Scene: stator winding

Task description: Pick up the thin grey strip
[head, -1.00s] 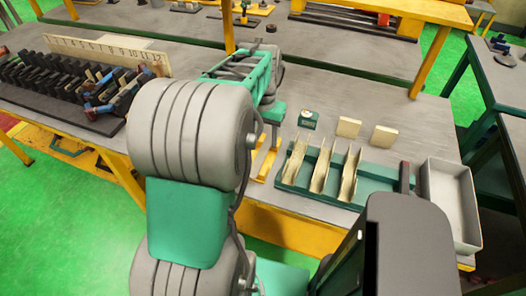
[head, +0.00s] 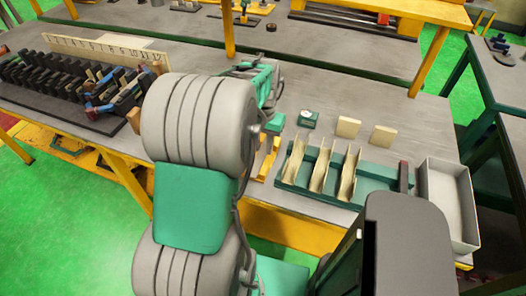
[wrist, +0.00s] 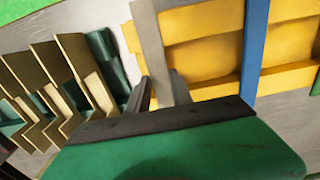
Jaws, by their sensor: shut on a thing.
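The thin grey strip (wrist: 149,38) stands between the dark fingers of my gripper (wrist: 159,80) in the wrist view. In the head view my own arm hides the gripper and the grey strip; only part of the yellow tray (head: 268,160) shows.
A green rack (head: 372,184) with several cream folded sheets stands right of the tray, beside a pale open box (head: 462,238). A small green gauge (head: 307,119) and two cream blocks (head: 348,127) sit behind it.

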